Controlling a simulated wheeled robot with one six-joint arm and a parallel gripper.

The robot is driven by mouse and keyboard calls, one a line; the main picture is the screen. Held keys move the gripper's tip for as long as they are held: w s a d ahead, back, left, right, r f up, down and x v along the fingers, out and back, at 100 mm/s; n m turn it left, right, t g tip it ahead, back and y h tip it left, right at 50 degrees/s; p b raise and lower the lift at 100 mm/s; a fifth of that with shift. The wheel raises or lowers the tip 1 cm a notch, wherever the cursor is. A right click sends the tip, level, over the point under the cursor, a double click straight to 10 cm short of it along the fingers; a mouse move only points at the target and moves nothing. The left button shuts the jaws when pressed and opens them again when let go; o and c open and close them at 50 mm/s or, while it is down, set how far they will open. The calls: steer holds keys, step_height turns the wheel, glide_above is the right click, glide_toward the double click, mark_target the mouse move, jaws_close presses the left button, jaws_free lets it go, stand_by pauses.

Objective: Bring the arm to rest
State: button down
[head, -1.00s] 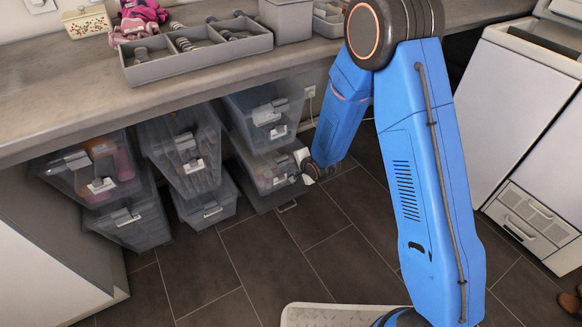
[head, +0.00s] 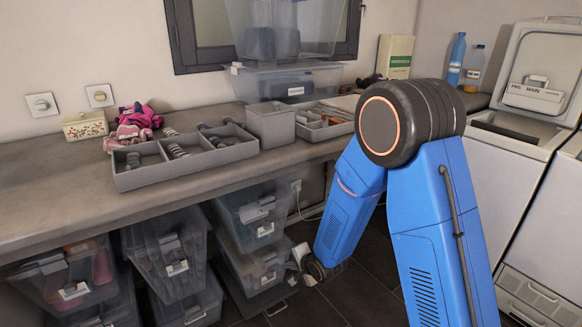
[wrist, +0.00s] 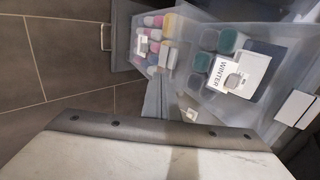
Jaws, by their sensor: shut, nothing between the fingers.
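My blue arm reaches down from a raised dark joint in the head view, in front of the counter. My gripper (head: 303,262) is at its low end, small and partly hidden, beside the stacked clear bins under the counter. It is shut and nothing shows in it. In the wrist view a clear bin (wrist: 275,110) labelled WINTER and another bin with coloured contents (wrist: 163,40) are close by. I cannot tell whether my gripper touches the bins.
The counter (head: 60,205) holds a grey divided tray (head: 150,178) and a grey box (head: 270,125). Clear bins (head: 168,255) stand below it. A white toploader (head: 515,135) with its lid up stands at right. Dark tiled floor (head: 375,262) shows beside my arm.

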steer(key=s+d+r+n+h, duration=0.25)
steer(key=s+d+r, duration=0.25)
steer(key=d+r, duration=0.5)
steer(key=s+d+r+n+h, duration=0.1)
steer(key=s+d+r+n, duration=0.3)
steer(key=d+r, duration=0.65)
steer(key=s+d+r+n+g, duration=0.1)
steer(key=s+d+r, duration=0.2)
steer(key=s, duration=0.6)
steer(key=s+d+r+n+g+h, duration=0.1)
steer(key=s+d+r+n, duration=0.1)
steer(key=s, duration=0.6)
steer(key=s+d+r+n+g, duration=0.1)
steer(key=s+d+r, duration=0.3)
steer(key=s, duration=0.5)
steer(key=shift+s+r+h, duration=0.3)
steer(key=shift+h, duration=0.05)
